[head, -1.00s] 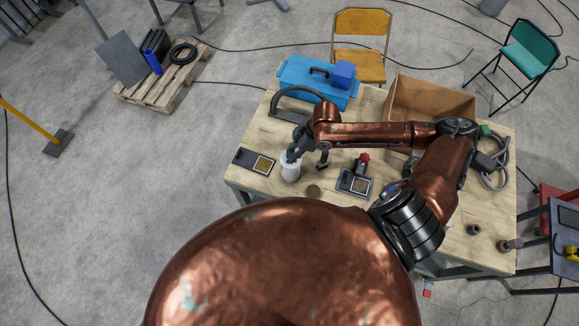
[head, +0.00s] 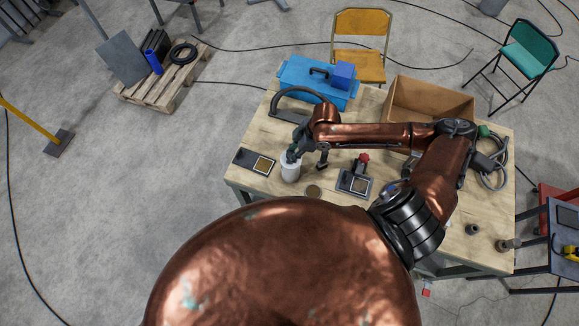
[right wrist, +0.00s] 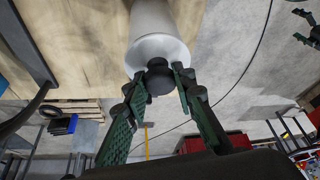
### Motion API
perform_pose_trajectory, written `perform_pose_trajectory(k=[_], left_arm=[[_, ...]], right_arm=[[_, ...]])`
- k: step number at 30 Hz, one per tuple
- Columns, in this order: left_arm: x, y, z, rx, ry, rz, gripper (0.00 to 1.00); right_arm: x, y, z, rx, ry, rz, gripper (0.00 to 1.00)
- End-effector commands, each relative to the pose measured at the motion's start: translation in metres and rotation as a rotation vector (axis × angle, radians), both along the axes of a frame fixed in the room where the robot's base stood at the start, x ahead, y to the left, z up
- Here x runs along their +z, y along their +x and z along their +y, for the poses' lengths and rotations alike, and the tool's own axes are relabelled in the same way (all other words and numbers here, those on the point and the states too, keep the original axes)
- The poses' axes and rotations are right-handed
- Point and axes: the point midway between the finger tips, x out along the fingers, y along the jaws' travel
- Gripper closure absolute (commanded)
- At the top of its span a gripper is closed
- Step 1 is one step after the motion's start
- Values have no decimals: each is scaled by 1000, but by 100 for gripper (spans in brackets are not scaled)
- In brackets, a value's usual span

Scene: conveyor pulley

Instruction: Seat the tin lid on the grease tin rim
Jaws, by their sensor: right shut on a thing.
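The white grease tin (head: 290,172) stands upright near the left front of the wooden table. My right gripper (head: 292,155) is right above it and hides its top in the head view. In the right wrist view, the right gripper (right wrist: 158,85) is shut on the dark knob (right wrist: 159,78) of the pale tin lid (right wrist: 150,52). The lid is in line with the white tin body (right wrist: 152,16) behind it. I cannot tell whether the lid touches the rim. A dark, finger-like shape at the right edge of the wrist view may be my left gripper (right wrist: 308,26); its opening is unclear.
A dark plate with a tan square (head: 263,165) lies left of the tin. A blue toolbox (head: 310,88) and cardboard box (head: 430,105) stand behind.

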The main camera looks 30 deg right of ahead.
Motion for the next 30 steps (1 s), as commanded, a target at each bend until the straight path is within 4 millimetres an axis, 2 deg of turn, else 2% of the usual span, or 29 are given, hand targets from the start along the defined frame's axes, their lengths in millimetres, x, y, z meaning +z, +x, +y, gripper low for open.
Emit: perform_pose_trajectory(k=[27,28,30], left_arm=[[2,0,0,0,0,0,0],[2,0,0,0,0,0,0],[2,0,0,0,0,0,0]], right_arm=[[-9,0,0,1,0,0,100],[-9,0,0,0,0,0,75],[-9,0,0,0,0,0,70]])
